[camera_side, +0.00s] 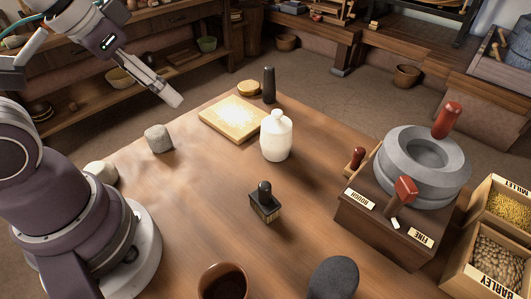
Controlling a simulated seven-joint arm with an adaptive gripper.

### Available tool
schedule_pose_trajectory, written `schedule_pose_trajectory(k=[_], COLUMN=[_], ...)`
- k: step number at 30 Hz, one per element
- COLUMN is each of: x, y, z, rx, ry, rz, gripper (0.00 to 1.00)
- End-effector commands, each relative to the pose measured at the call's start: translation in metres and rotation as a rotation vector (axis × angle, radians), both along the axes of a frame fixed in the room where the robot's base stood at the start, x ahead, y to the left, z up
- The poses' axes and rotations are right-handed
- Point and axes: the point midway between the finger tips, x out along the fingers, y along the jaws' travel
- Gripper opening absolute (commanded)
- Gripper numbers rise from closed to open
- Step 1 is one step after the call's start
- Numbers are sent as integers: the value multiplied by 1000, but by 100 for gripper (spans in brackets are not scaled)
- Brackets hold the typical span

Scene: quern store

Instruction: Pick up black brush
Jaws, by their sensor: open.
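The black brush (265,205) stands upright near the middle of the wooden table (195,222), with a dark knob handle on a squarish head. Its lower sides look paler. My gripper (174,99) is at the upper left, raised and well apart from the brush. It points down to the right. It is open, with nothing seen between its fingers, though the gap hardly shows from this side.
A white jar (277,136) stands behind the brush, near a board (235,119) and a dark cylinder (269,85). A stone quern (424,165) is at right. A brown bowl (223,283) and a dark grey object (334,277) are in front. Two stones (159,138) lie left.

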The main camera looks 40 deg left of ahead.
Motion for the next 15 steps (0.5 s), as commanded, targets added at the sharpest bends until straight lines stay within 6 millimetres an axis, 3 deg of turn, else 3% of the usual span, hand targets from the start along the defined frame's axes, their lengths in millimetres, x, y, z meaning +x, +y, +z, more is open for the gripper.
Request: schedule_pose_trajectory(k=[5, 8, 11, 15], x=[1, 9, 30, 59], y=[0, -7, -26, -63], z=[0, -1, -9, -37], rx=[3, 52, 162, 308], ry=[3, 48, 141, 261], rz=[-8, -141, -467, -1018], gripper=[67, 67, 67, 67])
